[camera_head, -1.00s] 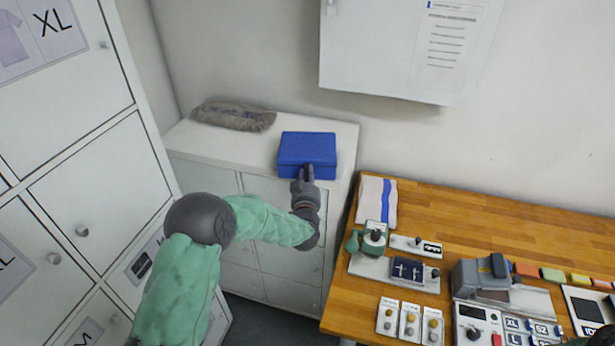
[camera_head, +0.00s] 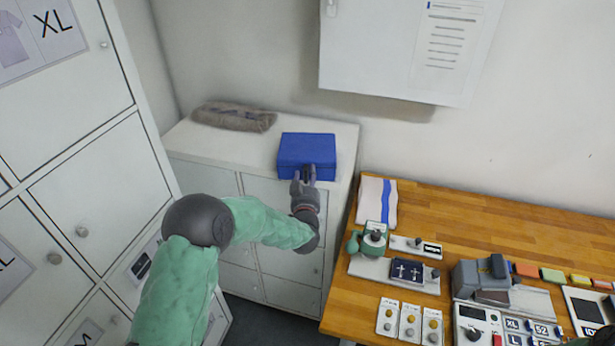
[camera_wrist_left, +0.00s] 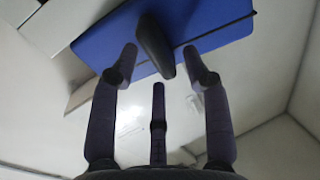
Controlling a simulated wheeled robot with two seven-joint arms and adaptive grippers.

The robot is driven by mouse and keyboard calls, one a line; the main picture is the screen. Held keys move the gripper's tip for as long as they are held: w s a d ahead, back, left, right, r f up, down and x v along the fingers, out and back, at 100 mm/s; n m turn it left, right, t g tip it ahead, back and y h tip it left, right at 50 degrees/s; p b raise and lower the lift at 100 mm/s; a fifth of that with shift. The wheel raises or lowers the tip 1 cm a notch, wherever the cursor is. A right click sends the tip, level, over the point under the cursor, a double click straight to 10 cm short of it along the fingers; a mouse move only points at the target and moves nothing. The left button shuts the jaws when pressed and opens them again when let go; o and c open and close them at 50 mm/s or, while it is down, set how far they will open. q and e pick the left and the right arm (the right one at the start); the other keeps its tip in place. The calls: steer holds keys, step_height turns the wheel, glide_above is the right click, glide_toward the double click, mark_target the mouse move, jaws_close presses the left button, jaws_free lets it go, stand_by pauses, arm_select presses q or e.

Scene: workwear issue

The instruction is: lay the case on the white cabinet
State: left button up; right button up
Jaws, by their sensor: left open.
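The blue case (camera_head: 306,150) rests on top of the white cabinet (camera_head: 255,150), near its front right part. It also fills the upper part of the left wrist view (camera_wrist_left: 205,20), with a dark handle on its near side. My left gripper (camera_head: 304,174) is at the case's front side, above the cabinet's front edge. In the left wrist view its fingers (camera_wrist_left: 155,65) are spread, with the handle between them and a gap around it. My right gripper is not in view.
A folded grey-brown cloth (camera_head: 234,116) lies on the cabinet to the left of the case. Tall lockers (camera_head: 90,190) stand at left. A wooden table (camera_head: 470,225) with several devices stands at right. A white wall box (camera_head: 405,45) hangs above.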

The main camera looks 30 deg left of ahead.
arm_select(q)
steer(key=v, duration=1.1)
steer(key=shift+s+f, duration=0.15)
